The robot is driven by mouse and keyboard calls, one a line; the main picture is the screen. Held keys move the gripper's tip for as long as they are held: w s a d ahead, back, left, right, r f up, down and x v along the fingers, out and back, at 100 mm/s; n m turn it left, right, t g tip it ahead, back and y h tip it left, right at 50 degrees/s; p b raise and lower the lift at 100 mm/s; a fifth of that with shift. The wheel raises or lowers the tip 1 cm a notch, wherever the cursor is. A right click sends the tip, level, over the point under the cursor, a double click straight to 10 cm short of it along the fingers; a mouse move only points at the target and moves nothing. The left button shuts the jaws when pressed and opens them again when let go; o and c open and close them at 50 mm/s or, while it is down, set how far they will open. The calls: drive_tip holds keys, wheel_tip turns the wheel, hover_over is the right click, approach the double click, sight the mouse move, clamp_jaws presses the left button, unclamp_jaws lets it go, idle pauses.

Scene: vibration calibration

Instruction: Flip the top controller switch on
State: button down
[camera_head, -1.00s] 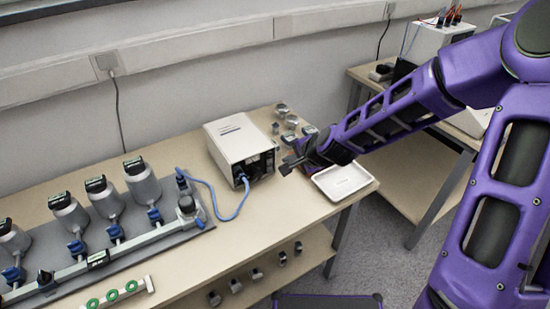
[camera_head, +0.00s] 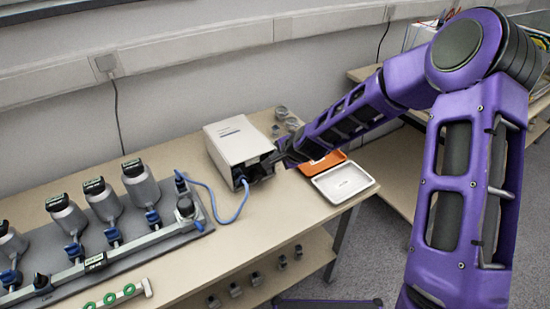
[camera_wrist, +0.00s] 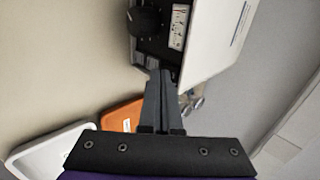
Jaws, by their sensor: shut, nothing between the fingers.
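The controller (camera_head: 238,146) is a white box on the bench, with a dark front panel facing right and a blue cable plugged in low on that panel. In the wrist view the controller (camera_wrist: 215,40) shows a black knob (camera_wrist: 146,20) and a pale label strip (camera_wrist: 179,27) on its dark panel. My gripper (camera_head: 277,158) is at the panel's right side. In the wrist view my gripper (camera_wrist: 161,75) is shut and empty, its tips at the panel's lower edge beside the label strip. I cannot tell whether they touch. The switch itself is not clearly visible, perhaps hidden by the fingertips.
A white tray (camera_head: 318,188) and an orange tray (camera_head: 333,158) lie right of the controller, below my forearm. Small metal weights (camera_head: 281,112) stand behind it. The blue cable (camera_head: 243,204) loops left toward a rig of grey sensors (camera_head: 142,190). The bench between is mostly clear.

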drive_tip(key=shift+w+a+f+b, duration=0.15)
drive_tip(key=shift+f+b, duration=0.25)
drive_tip(key=shift+b, duration=0.5)
drive_tip(key=shift+r, duration=0.15)
